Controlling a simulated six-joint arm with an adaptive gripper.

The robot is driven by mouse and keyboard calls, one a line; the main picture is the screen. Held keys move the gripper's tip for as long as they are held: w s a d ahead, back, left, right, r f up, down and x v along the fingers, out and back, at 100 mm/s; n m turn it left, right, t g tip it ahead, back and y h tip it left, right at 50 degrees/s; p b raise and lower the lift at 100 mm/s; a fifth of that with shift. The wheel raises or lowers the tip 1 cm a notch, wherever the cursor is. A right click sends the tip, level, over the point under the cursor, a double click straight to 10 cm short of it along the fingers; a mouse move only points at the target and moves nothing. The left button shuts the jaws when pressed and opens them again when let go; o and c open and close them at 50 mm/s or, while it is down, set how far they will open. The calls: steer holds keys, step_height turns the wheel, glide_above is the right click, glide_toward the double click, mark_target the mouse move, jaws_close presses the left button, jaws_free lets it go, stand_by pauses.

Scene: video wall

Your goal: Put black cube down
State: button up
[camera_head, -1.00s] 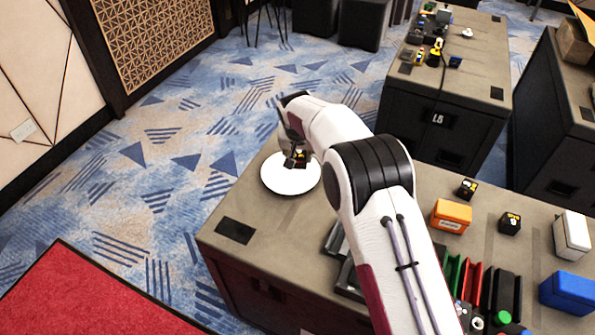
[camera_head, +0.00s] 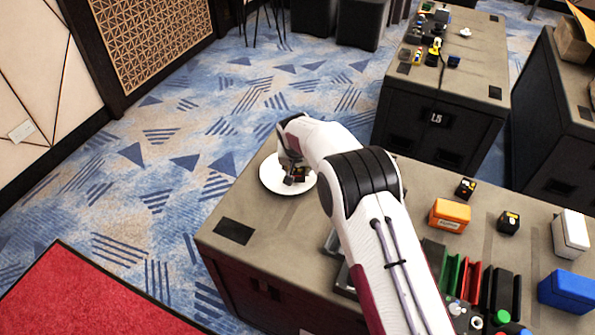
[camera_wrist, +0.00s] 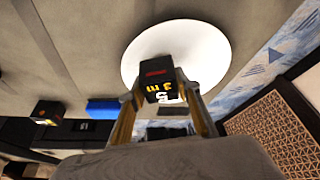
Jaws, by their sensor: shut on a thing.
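The black cube (camera_wrist: 157,72) has yellow and white markings and a red mark. My gripper (camera_wrist: 159,98) is shut on it, with a finger on each side. In the head view my gripper (camera_head: 292,172) is low over the round white plate (camera_head: 270,184), with the dark cube (camera_head: 298,176) at its fingertips. The plate also fills the area behind the cube in the wrist view (camera_wrist: 212,48). I cannot tell whether the cube touches the plate; its underside is hidden.
Two other black cubes (camera_head: 465,188) (camera_head: 508,223) stand on the table (camera_head: 260,220) at the right, near an orange box (camera_head: 450,215), a white box (camera_head: 571,234) and a blue box (camera_head: 570,291). The plate lies near the table's far left edge.

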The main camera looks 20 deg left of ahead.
steer(key=shift+f, duration=0.4)
steer(key=shift+f, duration=0.3)
steer(key=o, duration=1.1)
steer(key=shift+o, duration=0.2)
steer(key=shift+s+r, duration=0.15)
steer(key=shift+r, duration=0.55)
steer(key=v, duration=1.1)
steer(key=shift+s, duration=0.15)
